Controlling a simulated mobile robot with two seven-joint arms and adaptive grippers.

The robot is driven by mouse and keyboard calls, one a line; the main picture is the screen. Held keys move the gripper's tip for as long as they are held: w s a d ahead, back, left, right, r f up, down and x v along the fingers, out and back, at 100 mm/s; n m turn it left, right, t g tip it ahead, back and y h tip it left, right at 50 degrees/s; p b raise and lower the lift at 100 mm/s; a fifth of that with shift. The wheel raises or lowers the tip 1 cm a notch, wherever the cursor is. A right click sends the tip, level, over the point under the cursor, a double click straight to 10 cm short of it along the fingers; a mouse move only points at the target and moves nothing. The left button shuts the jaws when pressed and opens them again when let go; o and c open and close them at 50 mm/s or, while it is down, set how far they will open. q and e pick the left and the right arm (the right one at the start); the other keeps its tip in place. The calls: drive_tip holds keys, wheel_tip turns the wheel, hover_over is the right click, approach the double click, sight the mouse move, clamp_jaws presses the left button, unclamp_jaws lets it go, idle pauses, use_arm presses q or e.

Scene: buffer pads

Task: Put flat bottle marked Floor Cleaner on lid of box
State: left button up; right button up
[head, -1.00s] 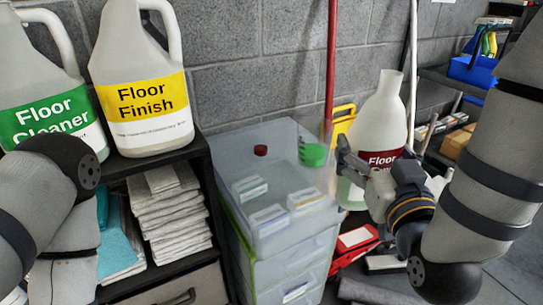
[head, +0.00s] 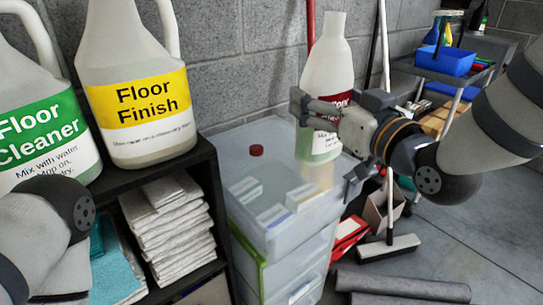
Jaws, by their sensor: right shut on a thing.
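My right gripper (head: 328,142) is shut on a pale flat bottle (head: 323,75) with a dark red label. The fingers and wrist cover most of the label, so its full wording cannot be read. The bottle is nearly upright, with greenish liquid at its bottom. It is at the back right of the lid (head: 240,150) of the translucent box (head: 290,245). I cannot tell whether its base touches the lid. My left arm shows at the left edge, but its gripper is out of view.
A small red cap (head: 256,150) is on the lid. At left, a Floor Cleaner jug (head: 40,125) and a Floor Finish jug (head: 135,90) stand on a black shelf (head: 195,158) above folded cloths (head: 168,225). A red pole (head: 311,25) and a cart (head: 440,75) are behind.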

use_arm(q)
drive_tip(key=shift+g, duration=0.8)
drive_tip(key=shift+s+f+b, duration=1.6)
drive_tip(key=shift+s+f, duration=0.35)
drive_tip(key=shift+f, duration=0.1)
use_arm(e)
drive_tip(key=w+a+f, duration=0.9)
drive_tip(key=a+f, duration=0.2)
drive_tip(key=shift+w+a+f+n, duration=0.15)
drive_tip(key=shift+a+f+n, duration=0.1)
drive_tip(key=shift+f+n, duration=0.1)
drive_tip(key=shift+f, duration=0.2)
drive_tip(key=o, duration=1.9)
